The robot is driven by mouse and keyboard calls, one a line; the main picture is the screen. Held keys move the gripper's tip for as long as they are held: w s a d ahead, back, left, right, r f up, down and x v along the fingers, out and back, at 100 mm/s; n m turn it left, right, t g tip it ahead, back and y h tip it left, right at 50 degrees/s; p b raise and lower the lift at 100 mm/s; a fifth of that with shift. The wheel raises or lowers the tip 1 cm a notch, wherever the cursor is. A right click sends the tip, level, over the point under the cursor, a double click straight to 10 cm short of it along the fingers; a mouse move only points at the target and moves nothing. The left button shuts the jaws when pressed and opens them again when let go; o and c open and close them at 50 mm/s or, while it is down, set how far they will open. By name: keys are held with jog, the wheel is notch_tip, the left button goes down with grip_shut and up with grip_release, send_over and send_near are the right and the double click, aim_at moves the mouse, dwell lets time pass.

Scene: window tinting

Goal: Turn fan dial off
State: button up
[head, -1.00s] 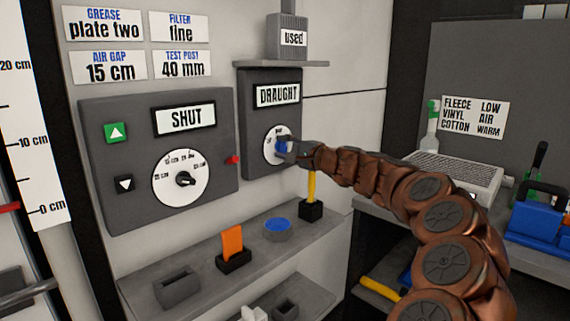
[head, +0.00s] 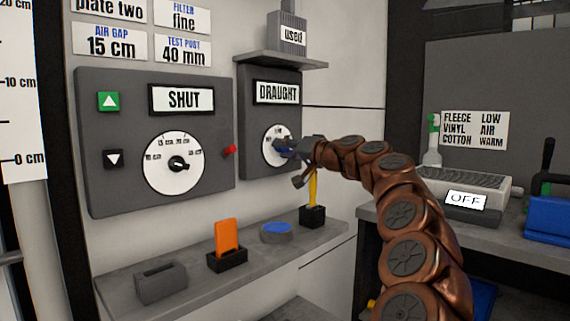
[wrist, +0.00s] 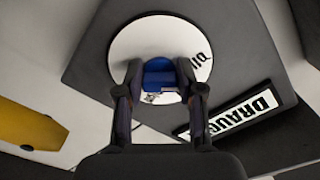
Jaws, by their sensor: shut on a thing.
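The fan dial is a white round plate with a blue knob, on the dark grey panel (head: 252,158) marked DRAUGHT. The blue knob (head: 281,146) is partly hidden by my gripper (head: 290,149) in the head view. In the wrist view my gripper (wrist: 160,82) has one finger on each side of the blue knob (wrist: 158,72) and is shut on it. The white dial plate (wrist: 135,48) shows behind it, with its marks partly covered. I cannot read which mark the knob points to.
A larger panel (head: 100,195) marked SHUT, with its own dial (head: 160,180) and a red button (head: 229,151), is to the left. A shelf (head: 200,283) below holds several small items, including a yellow-handled tool (head: 313,187). A display (head: 466,201) at right reads OFF.

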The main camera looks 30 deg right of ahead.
jog(key=shift+f+n+b, duration=0.2)
jog(key=shift+n+b, duration=0.9)
jog(key=shift+n, duration=0.1)
jog(key=shift+r+n, duration=0.1)
jog(key=shift+n, duration=0.2)
jog(key=o, duration=1.1)
jog(key=shift+o, duration=0.2)
jog(key=shift+d, duration=0.1)
jog(key=v, duration=1.2)
jog(key=shift+r, duration=0.1)
